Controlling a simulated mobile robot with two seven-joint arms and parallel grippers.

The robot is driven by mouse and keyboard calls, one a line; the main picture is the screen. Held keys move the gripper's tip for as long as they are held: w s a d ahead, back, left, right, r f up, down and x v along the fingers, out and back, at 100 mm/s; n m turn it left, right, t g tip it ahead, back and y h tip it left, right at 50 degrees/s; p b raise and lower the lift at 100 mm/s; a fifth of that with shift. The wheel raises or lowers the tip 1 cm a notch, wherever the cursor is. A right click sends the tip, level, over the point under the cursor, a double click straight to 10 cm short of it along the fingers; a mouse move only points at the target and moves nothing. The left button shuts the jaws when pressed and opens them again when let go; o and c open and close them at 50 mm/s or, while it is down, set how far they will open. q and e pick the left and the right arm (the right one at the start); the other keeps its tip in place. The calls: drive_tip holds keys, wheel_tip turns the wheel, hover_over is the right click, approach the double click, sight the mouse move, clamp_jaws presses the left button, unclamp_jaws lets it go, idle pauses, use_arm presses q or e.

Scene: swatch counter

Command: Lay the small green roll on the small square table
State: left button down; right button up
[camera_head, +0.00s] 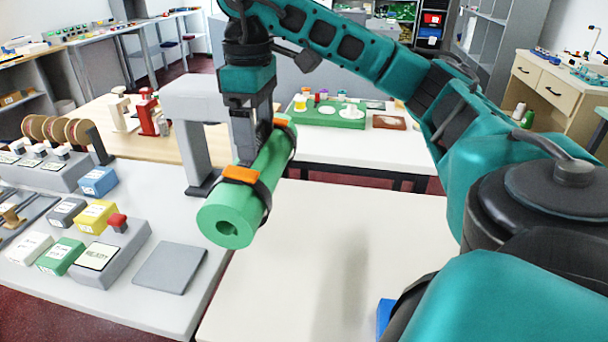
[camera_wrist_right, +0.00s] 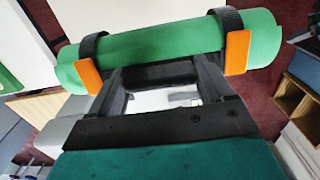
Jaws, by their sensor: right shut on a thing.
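The green roll (camera_head: 232,214) is in my right gripper (camera_head: 262,148), held above the tables and tilted in the head view, its hollow end towards the camera. In the right wrist view the roll (camera_wrist_right: 160,45) lies across both fingers. A bare white table top (camera_head: 340,260) is below and to the right of the roll, apart from it; I cannot tell for sure that it is the small square table. My left gripper is not in view.
A grey counter (camera_head: 160,215) on the left holds several colored boxes, a button device (camera_head: 112,250) and a grey square pad (camera_head: 170,268). A grey arch-like stand (camera_head: 200,105) is close behind the roll. A farther white table bears a green tray (camera_head: 328,115).

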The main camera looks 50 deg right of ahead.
sight(260, 166)
wheel_tip(260, 166, down, 7)
drive_tip(key=b, duration=0.2)
drive_tip(key=shift+s+r+b, duration=0.1)
drive_tip(key=shift+r+b, duration=0.05)
drive_tip(key=shift+b, duration=0.25)
wheel_tip(260, 166, down, 13)
drive_tip(key=shift+b, duration=0.3)
drive_tip(key=o, duration=1.5)
drive_tip(key=shift+c, duration=0.2)
